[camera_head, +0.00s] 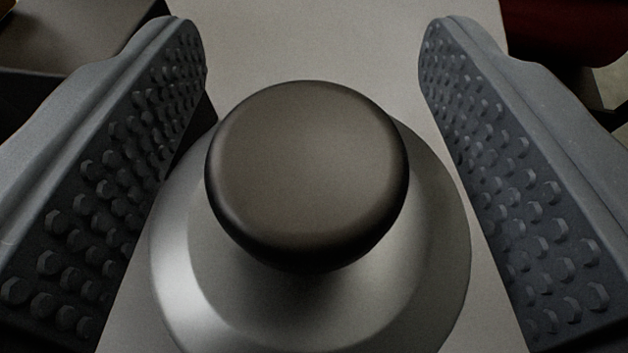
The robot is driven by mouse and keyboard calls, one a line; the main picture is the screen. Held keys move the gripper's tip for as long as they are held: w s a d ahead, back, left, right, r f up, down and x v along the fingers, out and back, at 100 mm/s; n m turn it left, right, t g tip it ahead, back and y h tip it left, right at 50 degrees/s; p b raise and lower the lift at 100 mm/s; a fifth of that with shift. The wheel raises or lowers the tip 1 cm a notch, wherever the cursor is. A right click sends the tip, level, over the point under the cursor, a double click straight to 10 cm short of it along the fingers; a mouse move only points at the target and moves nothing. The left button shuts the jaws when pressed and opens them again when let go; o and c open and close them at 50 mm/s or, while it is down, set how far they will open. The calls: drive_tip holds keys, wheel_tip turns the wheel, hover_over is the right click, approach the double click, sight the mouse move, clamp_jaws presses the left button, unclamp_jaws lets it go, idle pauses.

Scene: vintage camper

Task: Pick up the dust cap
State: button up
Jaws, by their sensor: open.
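The dust cap appears to be the round metal piece (215,290) with a wide sloping silver skirt and a dark rounded knob (307,170) on top. It fills the middle of the view and sits on a pale surface. My gripper (312,60) is open, with one studded grey finger on each side of the knob. The fingers are apart from the knob, with a gap on both sides. The lower edge of the skirt is cut off by the bottom of the picture.
The pale surface (340,40) continues behind the knob and looks clear. A dark box-like object (75,35) is at the upper left. A dark red object (570,30) is at the upper right, beyond the surface's edge.

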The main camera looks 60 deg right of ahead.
drive_tip(key=c, duration=1.1)
drive_tip(key=shift+c, duration=0.2)
drive_tip(key=shift+r, duration=0.15)
